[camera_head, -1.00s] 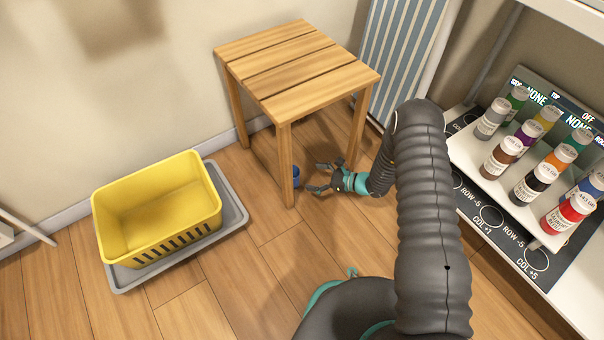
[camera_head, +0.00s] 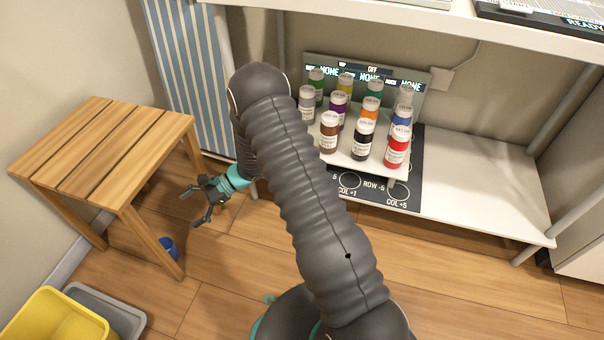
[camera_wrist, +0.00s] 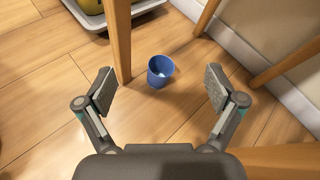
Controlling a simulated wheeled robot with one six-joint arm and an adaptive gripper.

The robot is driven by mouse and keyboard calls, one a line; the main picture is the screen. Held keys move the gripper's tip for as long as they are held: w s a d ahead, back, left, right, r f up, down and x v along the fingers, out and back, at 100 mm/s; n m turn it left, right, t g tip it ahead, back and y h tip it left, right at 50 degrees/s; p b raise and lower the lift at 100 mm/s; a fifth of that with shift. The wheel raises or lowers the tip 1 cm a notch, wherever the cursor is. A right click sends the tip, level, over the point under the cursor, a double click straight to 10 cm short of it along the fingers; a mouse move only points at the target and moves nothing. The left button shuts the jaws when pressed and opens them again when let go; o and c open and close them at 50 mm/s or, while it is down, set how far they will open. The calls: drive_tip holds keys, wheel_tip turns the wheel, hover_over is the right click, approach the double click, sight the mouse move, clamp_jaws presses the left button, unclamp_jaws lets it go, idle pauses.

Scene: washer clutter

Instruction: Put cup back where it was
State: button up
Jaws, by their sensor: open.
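A blue cup (camera_wrist: 160,71) stands upright on the wooden floor by a leg of the wooden stool. In the head view the cup (camera_head: 168,247) shows under the stool, partly hidden by the front leg. My gripper (camera_head: 189,205) is open and empty, low beside the stool and to the right of the cup. In the wrist view the gripper's two fingers (camera_wrist: 160,90) are spread apart, with the cup ahead between them and not touched.
The wooden stool (camera_head: 110,150) stands at the left. A yellow basket (camera_head: 52,318) on a grey tray (camera_head: 118,312) is at the lower left. A white shelf (camera_head: 480,190) holds several paint bottles (camera_head: 396,147) at the right. A striped panel (camera_head: 185,75) stands behind my arm.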

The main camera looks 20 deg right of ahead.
drive_tip(key=s+d+r+n+h, duration=0.2)
drive_tip(key=s+d+r+n, duration=0.15)
drive_tip(key=r, duration=0.45)
drive_tip(key=s+d+r+n+h, duration=0.2)
drive_tip(key=s+r, duration=0.2)
drive_tip(key=r, duration=0.4)
drive_tip(key=s+d+r+n+h, duration=0.2)
drive_tip(key=s+d+r+n, duration=0.15)
drive_tip(key=r, duration=0.45)
drive_tip(key=s+d+r+n+t+h, duration=0.3)
drive_tip(key=s+d+r, duration=0.2)
drive_tip(key=s+d, duration=0.2)
drive_tip(key=s+d+r+n+t+h, duration=0.2)
drive_tip(key=s+d+r+t+h, duration=0.1)
drive_tip(key=s+d+r, duration=0.3)
drive_tip(key=s+d+h, duration=0.1)
drive_tip(key=s+d, duration=0.1)
drive_tip(key=s, duration=0.2)
drive_tip(key=shift+s+d+r+n+h, duration=0.15)
drive_tip(key=shift+s+r+n+h, duration=0.15)
drive_tip(key=shift+n, duration=0.1)
